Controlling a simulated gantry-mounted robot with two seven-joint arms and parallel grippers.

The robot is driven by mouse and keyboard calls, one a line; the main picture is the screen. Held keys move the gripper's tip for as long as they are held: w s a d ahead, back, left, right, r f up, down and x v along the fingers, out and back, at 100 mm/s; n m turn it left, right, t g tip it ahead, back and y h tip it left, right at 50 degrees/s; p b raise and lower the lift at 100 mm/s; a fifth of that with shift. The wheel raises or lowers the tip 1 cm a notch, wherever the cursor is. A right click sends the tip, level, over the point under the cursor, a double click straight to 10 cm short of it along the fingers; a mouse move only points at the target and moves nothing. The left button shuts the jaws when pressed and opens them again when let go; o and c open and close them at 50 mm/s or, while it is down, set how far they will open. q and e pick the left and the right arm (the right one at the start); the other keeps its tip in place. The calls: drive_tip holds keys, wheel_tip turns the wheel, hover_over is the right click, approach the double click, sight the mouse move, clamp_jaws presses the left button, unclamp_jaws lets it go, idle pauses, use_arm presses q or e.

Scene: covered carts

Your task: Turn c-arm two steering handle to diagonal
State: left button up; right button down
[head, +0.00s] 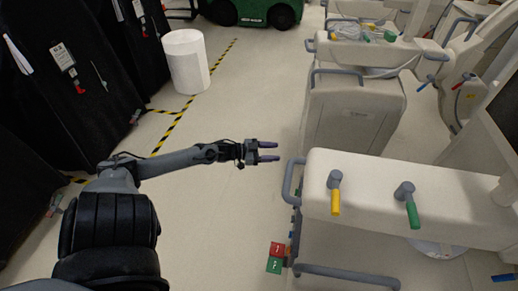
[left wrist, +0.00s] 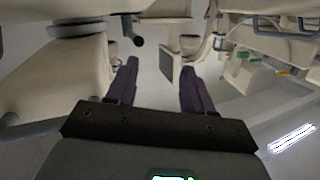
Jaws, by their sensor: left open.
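A cream c-arm cart (head: 460,181) stands at the near right in the head view. Its top carries a yellow handle (head: 335,195) and a green handle (head: 408,203), both pointing toward the near side. A second c-arm (head: 355,100) stands behind it, with small coloured handles on top. I cannot read which c-arm is number two. My left gripper (head: 265,152) is open and empty, left of the near cart's grey side rail (head: 289,180) and apart from it. In the left wrist view its fingers (left wrist: 158,65) are spread, with green (left wrist: 248,57) and yellow handles (left wrist: 283,72) off to the right.
Red and green pedals (head: 275,257) sit low by the near cart. A grey bumper bar (head: 345,275) runs along its base. Black-covered carts (head: 75,90) line the left, near a white bin (head: 186,62). The floor between is clear.

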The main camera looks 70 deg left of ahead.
use_arm(q)
drive_tip(key=shift+s+a, duration=0.1)
drive_tip(key=shift+s, duration=0.25)
drive_tip(key=shift+c, duration=0.5)
